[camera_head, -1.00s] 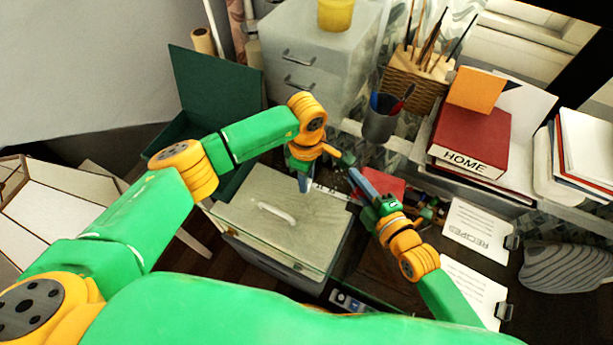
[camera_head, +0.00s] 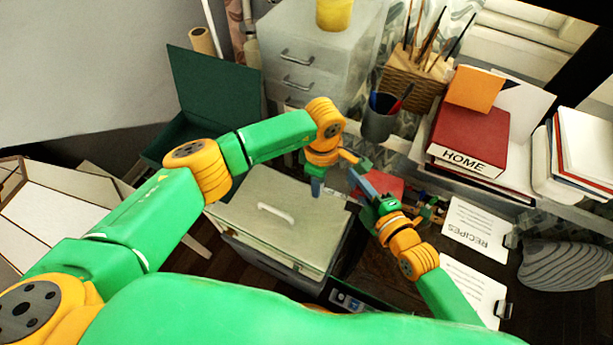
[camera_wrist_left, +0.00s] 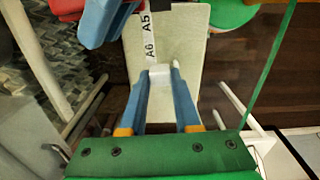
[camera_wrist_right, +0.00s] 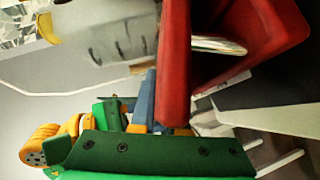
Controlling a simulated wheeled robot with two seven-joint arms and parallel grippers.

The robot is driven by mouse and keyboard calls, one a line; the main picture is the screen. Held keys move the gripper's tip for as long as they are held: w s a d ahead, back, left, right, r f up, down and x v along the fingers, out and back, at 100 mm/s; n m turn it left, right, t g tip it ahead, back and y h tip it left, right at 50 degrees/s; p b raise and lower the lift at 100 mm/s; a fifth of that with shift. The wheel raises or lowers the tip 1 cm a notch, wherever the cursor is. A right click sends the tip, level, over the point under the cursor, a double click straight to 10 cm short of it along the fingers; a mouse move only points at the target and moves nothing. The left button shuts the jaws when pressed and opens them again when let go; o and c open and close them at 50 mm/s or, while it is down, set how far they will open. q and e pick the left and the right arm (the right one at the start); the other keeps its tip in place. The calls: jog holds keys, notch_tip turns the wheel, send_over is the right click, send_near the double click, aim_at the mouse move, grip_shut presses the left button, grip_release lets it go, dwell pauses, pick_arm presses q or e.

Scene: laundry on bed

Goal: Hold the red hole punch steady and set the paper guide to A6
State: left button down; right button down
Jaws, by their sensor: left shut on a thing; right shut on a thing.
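The red hole punch (camera_head: 388,183) is by the edge of the desk, partly behind my right gripper (camera_head: 358,182). It fills much of the right wrist view (camera_wrist_right: 240,40), where my right gripper is shut on it. My left gripper (camera_head: 316,186) points down, left of the punch. In the left wrist view its blue fingers (camera_wrist_left: 162,72) are shut on the white end of the paper guide (camera_wrist_left: 150,38). The guide's strip shows the labels A6 and A5, A6 nearer my left fingers. The punch's red body (camera_wrist_left: 98,22) is at the top left there. Where the guide meets the punch is unclear.
A pale lidded box (camera_head: 265,225) stands below my left gripper. A pen cup (camera_head: 380,122), a brush basket (camera_head: 412,85) and a red HOME book (camera_head: 470,135) stand behind the punch. RECIPES sheets (camera_head: 478,230) lie to the right. A drawer unit (camera_head: 300,50) is at the back.

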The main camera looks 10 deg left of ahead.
pick_arm(q)
jog(key=d, duration=0.2)
jog(key=s+d, duration=0.1)
jog(key=d, duration=0.1)
jog(key=shift+d, duration=0.3)
jog(key=c, duration=0.6)
grip_release()
